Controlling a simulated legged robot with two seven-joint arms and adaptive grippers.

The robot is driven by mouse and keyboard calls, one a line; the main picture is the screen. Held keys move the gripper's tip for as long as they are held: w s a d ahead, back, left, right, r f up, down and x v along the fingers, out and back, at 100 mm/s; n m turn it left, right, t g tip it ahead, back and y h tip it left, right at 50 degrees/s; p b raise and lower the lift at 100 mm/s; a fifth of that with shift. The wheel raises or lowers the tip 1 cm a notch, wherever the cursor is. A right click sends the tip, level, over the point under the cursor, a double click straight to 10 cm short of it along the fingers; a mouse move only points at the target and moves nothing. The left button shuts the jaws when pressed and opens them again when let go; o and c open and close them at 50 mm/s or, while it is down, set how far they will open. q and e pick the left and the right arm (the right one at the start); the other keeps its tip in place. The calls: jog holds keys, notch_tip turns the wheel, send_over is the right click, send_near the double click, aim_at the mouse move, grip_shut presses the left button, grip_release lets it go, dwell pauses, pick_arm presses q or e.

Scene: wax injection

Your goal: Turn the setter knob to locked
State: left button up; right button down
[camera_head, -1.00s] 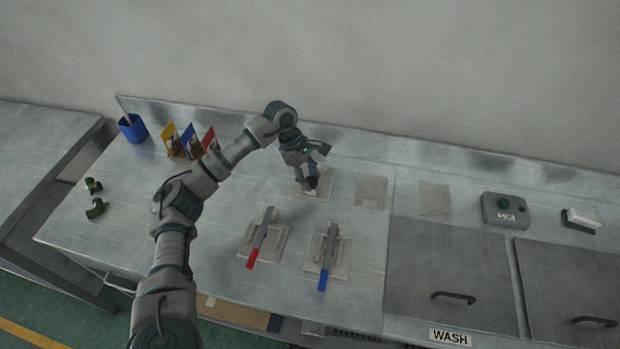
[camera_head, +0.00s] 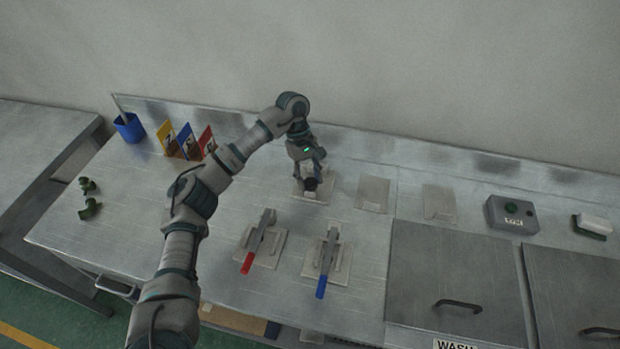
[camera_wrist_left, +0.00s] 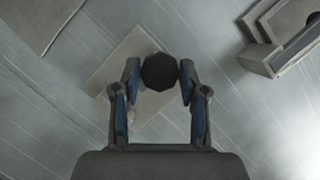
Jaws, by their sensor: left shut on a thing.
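The setter knob shows in the left wrist view as a dark, many-sided knob (camera_wrist_left: 160,72) above a pale square base plate (camera_wrist_left: 112,74). My left gripper (camera_wrist_left: 159,78) is shut on the knob, with one finger on each side of it. In the head view my left gripper (camera_head: 310,182) points down over the same plate (camera_head: 325,193), near the back of the bench. The gripper hides much of the knob there, and I cannot read any lock mark. My right gripper is in neither view.
A red-handled lever (camera_head: 247,263) and a blue-handled lever (camera_head: 321,287) stand in front of the gripper. Blank plates (camera_head: 373,194) lie to its right. A grey button box (camera_head: 511,214) stands farther right. Coloured cards (camera_head: 186,142) and a blue cup (camera_head: 130,128) stand at the back left.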

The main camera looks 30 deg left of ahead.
pick_arm(q)
jog(key=shift+w+r, duration=0.1)
jog(key=o, duration=1.1)
jog(key=shift+a, duration=0.1)
jog(key=shift+o, duration=0.2)
jog(key=shift+w+a+r, duration=0.1)
jog(key=shift+a+r, duration=0.05)
jog(key=shift+r, duration=0.1)
jog(key=v, duration=1.1)
jog(key=shift+a, duration=0.15)
jog(key=shift+w, duration=0.1)
